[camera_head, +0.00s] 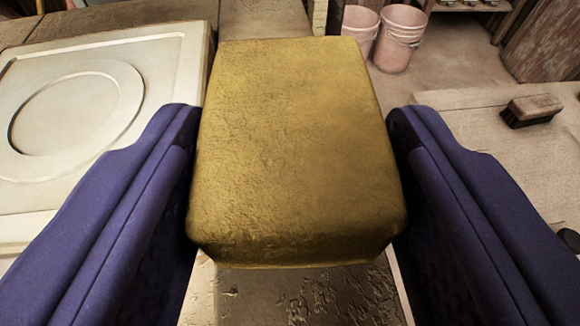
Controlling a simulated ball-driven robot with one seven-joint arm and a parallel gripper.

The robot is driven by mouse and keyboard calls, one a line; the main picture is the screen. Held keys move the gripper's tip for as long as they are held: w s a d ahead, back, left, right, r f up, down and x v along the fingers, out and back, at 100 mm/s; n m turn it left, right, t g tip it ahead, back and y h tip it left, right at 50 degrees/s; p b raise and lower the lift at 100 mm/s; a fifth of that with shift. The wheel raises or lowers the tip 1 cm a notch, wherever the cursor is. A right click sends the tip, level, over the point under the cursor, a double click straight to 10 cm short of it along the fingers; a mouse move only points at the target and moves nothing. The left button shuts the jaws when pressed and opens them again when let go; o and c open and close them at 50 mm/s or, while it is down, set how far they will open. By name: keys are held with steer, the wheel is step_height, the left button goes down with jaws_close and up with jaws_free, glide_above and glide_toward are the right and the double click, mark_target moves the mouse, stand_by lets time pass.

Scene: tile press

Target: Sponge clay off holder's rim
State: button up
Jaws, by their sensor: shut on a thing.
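My gripper (293,185) has two dark purple fingers, one on each side of a yellow-brown sponge (290,140). It is shut on the sponge and holds it in the middle of the view. The sponge is blocky with a rough, worn surface. To the left lies a pale square slab with a raised circular ring (75,108); this may be the holder, but I cannot tell for sure. The sponge covers part of the view near the slab's right edge. No clay on the slab's rim can be made out clearly.
Two pink buckets (398,38) stand on the floor at the back right. A brush (531,110) lies on a dusty surface at the right. Clay scraps (330,300) are scattered on a dark surface below the sponge. A wooden panel stands at the far right.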

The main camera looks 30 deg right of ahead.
steer(key=shift+s, duration=0.25)
steer(key=shift+w+d, duration=0.1)
steer(key=shift+d, duration=0.05)
steer(key=shift+r+b+x, duration=0.25)
steer(key=shift+b+x, duration=0.05)
steer(key=shift+x, duration=0.95)
steer(key=shift+s+a+f, duration=0.15)
steer(key=shift+s+a, duration=0.25)
steer(key=shift+s, duration=0.2)
